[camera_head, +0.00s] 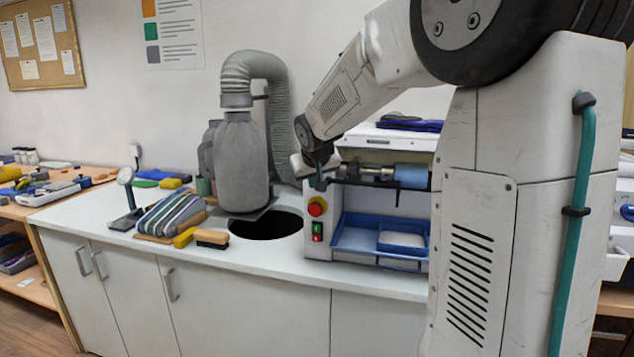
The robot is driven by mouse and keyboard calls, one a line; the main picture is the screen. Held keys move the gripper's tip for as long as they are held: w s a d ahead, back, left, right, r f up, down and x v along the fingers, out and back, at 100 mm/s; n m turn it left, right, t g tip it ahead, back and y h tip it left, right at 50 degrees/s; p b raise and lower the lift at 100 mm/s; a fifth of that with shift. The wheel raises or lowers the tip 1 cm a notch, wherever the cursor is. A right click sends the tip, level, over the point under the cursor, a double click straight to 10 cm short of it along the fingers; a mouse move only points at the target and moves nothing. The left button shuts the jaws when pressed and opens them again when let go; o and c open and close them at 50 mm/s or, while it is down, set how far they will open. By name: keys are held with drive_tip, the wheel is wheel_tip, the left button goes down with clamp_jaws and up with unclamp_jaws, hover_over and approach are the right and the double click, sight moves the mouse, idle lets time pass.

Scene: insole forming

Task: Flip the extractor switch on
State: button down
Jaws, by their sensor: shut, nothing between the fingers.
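My gripper (319,183) is shut and empty. It is at the upper left corner of the white forming machine, just above the red emergency button (317,207). Below that button, on the machine's narrow front panel, is a small switch box (317,231) with a green part and a red part. Its exact position is too small to read. The extractor (240,155), a grey canister with a ribbed hose (277,120), stands on the counter left of my gripper. I cannot tell which control belongs to the extractor.
The white counter (100,208) has a round dark opening (268,225) in front of the extractor. Striped insoles (172,213) and a brush (211,238) lie left of it. A blue tray (355,238) sits inside the machine, under a roller (410,176). My arm hides the right side.

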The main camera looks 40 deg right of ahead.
drive_tip(key=shift+s+a+r, duration=0.15)
drive_tip(key=shift+s+a, duration=0.65)
drive_tip(key=shift+a, duration=0.2)
drive_tip(key=shift+s+a+r, duration=0.15)
drive_tip(key=shift+s+a, duration=0.6)
drive_tip(key=shift+a, duration=0.2)
